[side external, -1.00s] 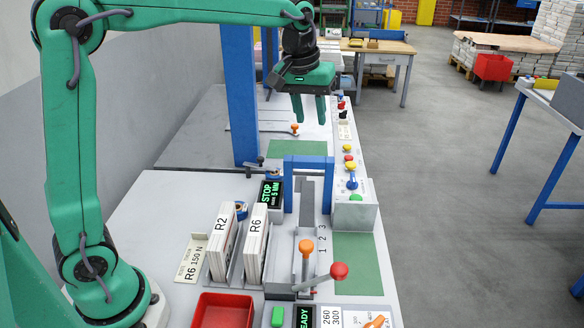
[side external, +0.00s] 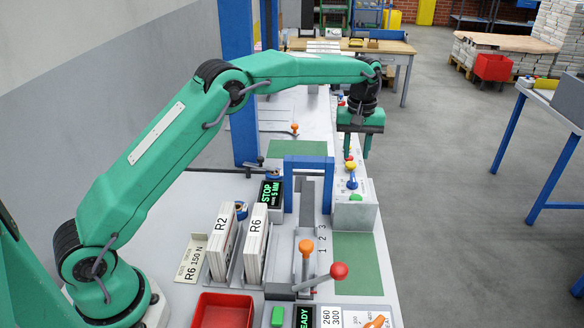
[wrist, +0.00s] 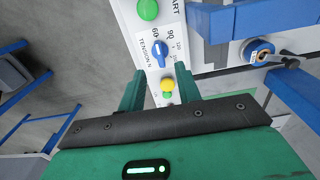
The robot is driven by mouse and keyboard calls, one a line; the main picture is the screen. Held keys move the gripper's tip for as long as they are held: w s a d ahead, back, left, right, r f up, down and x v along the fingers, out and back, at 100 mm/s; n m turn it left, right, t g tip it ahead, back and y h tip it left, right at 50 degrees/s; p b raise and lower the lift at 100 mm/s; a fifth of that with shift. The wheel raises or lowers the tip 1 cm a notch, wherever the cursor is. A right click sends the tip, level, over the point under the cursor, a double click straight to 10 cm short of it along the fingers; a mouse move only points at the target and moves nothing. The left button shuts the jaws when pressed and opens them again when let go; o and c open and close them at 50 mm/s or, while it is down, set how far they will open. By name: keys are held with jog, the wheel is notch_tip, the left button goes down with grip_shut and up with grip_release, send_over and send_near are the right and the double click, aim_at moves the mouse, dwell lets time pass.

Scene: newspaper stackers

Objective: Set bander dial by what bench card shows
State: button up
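The bench card (side external: 193,258) stands at the left of the bench and reads R6 150 N. The bander dial is a blue knob (wrist: 160,52) under the label TENSION N in the wrist view, with 60 and 90 legible beside it. Which mark it points to is unclear. It shows as a blue knob (side external: 351,181) on the bander's box in the side view. My gripper (side external: 353,153) hangs fingers down above and just behind the dial, apart from it. Its fingers are spread and empty; in the wrist view a yellow button (wrist: 167,85) shows between them.
A green START button (wrist: 148,9) sits beyond the dial. The blue bander arch (side external: 308,163) stands left of the dial. Bundles marked R2 (side external: 221,240) and R6 (side external: 256,240), a red tray (side external: 224,310) and a red-knobbed lever (side external: 339,271) are nearer the camera.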

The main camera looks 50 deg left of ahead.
aim_at(354, 179)
jog(key=shift+w+d+f, duration=0.1)
jog(key=shift+w+f, duration=0.1)
jog(key=shift+f, duration=0.15)
jog(key=shift+f, duration=0.15)
jog(key=shift+f, duration=3.75)
grip_shut()
